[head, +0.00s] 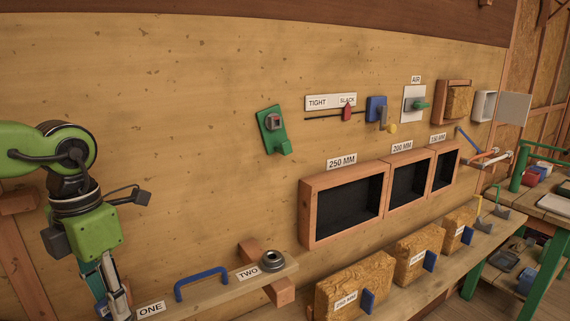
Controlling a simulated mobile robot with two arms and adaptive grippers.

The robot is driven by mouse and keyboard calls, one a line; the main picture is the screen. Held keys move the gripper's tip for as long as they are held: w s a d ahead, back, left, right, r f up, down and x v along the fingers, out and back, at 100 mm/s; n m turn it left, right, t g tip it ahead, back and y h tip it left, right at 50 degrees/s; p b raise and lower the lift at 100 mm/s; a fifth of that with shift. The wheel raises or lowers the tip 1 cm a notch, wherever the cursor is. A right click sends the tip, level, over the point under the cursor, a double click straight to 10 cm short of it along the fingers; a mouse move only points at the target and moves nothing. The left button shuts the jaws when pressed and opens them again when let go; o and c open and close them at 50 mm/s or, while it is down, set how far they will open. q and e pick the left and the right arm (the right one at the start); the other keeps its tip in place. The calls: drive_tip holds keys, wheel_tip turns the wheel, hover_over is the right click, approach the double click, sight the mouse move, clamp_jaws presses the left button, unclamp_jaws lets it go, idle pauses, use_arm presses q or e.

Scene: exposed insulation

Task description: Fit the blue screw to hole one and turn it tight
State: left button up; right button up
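My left gripper (108,300) points down at the lower left, beside the label ONE (151,309) on the wooden ledge (225,290). Its fingertips run to the bottom edge of the picture. A small blue part (103,307) shows at the fingers and may be the blue screw; I cannot tell whether it is gripped. Hole one is not visible, hidden by the gripper or below the picture. The label TWO (248,272) stands farther right, next to a dark grey ring (272,261) on the ledge. My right gripper is not in view.
A blue handle (201,278) rises from the ledge between the labels. A wooden block (280,290) crosses under the ring. Open boxes (307,215) and insulation blocks (355,285) are to the right. A green bracket (272,130) hangs on the wall; the wall left of it is clear.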

use_arm(q)
drive_tip(key=shift+r+p, duration=2.95)
drive_tip(key=shift+r, duration=1.55)
